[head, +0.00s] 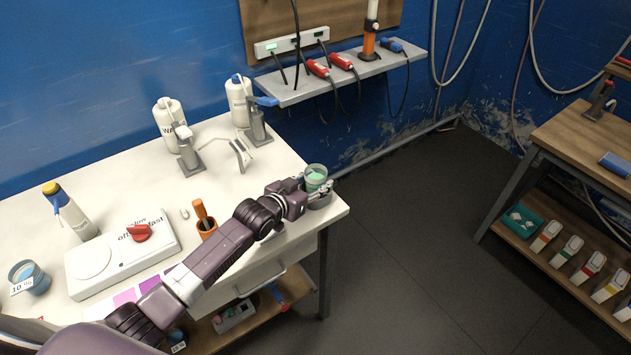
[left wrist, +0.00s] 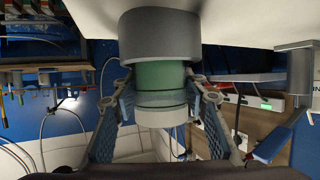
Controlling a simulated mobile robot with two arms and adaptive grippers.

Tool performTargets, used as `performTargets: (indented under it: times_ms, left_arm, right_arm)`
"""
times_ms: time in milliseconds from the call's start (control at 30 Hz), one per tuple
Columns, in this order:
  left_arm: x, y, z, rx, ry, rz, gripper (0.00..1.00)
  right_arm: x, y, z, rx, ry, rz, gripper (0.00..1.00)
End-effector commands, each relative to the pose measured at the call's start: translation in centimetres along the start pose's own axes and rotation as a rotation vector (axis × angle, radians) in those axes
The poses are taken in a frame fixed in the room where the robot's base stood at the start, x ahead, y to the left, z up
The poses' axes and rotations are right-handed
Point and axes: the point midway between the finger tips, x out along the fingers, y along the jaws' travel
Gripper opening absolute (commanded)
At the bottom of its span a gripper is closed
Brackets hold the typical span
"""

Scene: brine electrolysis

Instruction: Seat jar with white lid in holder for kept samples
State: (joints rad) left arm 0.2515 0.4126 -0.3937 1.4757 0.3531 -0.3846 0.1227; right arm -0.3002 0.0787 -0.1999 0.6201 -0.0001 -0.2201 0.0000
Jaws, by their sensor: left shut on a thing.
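A clear jar with green contents (head: 315,174) is at the right front corner of the white table. It also shows in the left wrist view (left wrist: 160,82), which looks upside down, with a pale band at the end away from the table. My left gripper (head: 306,184) is shut on the jar, one finger on each side. A round grey holder (head: 321,201) stands on the table under the jar; it also shows in the wrist view (left wrist: 160,35). The jar's lower end meets or enters the holder; its depth is hidden. My right gripper is not in view.
A hotplate-like white box (head: 122,252) lies at left. The table edge is close right of the holder.

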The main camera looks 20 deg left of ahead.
Motion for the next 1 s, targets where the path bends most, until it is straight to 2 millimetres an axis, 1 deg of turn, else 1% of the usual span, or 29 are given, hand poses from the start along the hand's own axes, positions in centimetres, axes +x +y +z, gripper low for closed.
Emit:
performTargets:
  times_ms: [167, 600, 1000]
  left_arm:
    - [0.1, 0.0, 0.1, 0.000, 0.002, 0.000, 0.11]
    - [0.5, 0.0, 1.2, -0.001, -0.002, 0.000, 0.11]
    - [0.4, 0.1, 1.8, -0.006, -0.019, 0.002, 0.11]
  right_arm:
    - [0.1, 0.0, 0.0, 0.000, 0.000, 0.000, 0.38]
    - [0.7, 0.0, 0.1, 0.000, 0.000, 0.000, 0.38]
    - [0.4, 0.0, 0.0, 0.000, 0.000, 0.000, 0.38]
